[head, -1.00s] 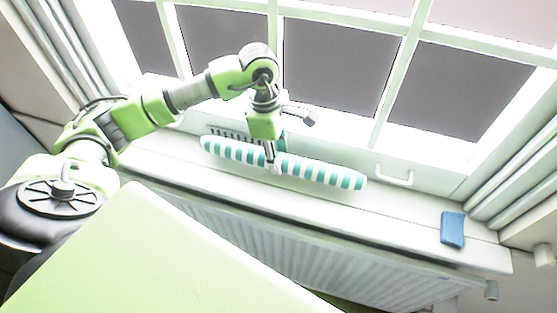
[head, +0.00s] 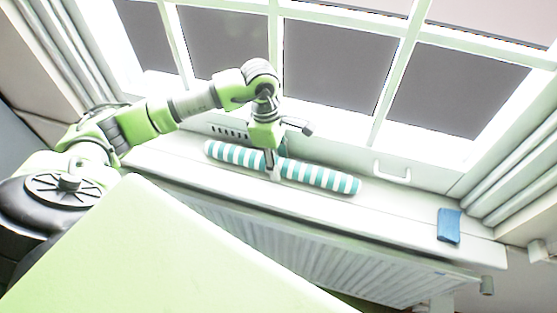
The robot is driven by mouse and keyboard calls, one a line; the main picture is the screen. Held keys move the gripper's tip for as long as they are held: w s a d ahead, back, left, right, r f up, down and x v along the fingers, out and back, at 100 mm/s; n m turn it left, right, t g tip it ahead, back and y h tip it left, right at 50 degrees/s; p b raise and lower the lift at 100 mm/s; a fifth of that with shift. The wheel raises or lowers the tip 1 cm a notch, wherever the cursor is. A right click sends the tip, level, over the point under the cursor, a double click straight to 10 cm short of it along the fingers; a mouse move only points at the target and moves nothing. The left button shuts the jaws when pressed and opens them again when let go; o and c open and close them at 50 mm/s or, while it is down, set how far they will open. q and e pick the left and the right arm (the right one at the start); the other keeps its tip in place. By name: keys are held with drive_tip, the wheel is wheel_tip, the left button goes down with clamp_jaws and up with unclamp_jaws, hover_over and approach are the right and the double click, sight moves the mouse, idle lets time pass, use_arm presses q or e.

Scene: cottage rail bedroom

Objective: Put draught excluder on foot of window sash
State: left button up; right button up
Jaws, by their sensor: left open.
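The draught excluder (head: 320,175), a long roll with teal and white stripes, lies lengthwise on the white window sill (head: 400,212), along the foot of the window sash (head: 345,150). I cannot tell whether it touches the sash. My left gripper (head: 272,172) points down at the middle of the excluder and hides a short part of it. Its jaws are open, with the fingers still at the roll. My right gripper is not in view.
A blue folded cloth or block (head: 449,226) lies on the sill at the right. A white handle (head: 393,172) stands out from the sash. A ribbed radiator (head: 300,255) is below the sill. Curtains (head: 510,190) hang at both sides.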

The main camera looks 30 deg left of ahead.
use_arm(q)
wheel_tip(320, 180, up, 12)
drive_tip(key=a+b, duration=0.1)
drive_tip(key=b, duration=0.2)
drive_tip(key=shift+s+a, duration=0.2)
drive_tip(key=shift+a, duration=0.2)
drive_tip(key=shift+s, duration=0.1)
